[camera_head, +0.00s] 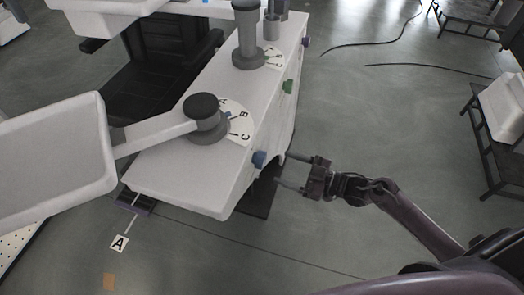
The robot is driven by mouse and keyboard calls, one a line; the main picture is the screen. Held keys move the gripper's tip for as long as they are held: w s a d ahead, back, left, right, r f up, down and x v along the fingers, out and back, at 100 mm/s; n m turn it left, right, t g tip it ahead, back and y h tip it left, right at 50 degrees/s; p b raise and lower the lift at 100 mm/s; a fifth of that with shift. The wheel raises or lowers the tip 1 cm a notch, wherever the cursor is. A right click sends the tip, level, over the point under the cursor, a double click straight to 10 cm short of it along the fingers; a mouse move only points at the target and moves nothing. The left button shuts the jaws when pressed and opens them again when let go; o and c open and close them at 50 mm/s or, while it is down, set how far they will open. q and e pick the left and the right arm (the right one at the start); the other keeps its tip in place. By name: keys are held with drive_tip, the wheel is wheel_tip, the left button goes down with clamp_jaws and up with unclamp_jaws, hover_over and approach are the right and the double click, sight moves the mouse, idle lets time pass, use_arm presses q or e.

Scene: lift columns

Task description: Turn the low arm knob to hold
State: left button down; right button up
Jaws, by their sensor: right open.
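A small blue knob (260,158) sticks out of the right side of the white column housing (188,178), near its low front end. A green knob (288,86) and a purple knob (305,42) sit farther along the same side. A dark grey pivot (206,119) carries a white arm, beside a white dial (237,126) lettered A, B and C. A blue pointer on the dial lies near B. My right gripper (281,170) is open and empty, its two fingers pointing at the blue knob with a small gap. My left gripper is out of view.
A large white arm panel (55,160) reaches in from the left. A second grey pivot (247,40) with its own dial stands farther back. A floor tag marked A (119,243) lies at lower left. Dark benches and cables are at right; the floor between is clear.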

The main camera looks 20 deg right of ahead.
sight(259, 159)
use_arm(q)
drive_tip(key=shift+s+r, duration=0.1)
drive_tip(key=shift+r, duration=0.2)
use_arm(e)
drive_tip(key=x, duration=0.6)
drive_tip(key=shift+w+a, duration=0.15)
drive_tip(key=shift+a, duration=0.2)
drive_tip(key=c, duration=1)
use_arm(q)
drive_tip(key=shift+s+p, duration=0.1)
drive_tip(key=shift+p, duration=0.25)
use_arm(e)
drive_tip(key=shift+o, duration=0.2)
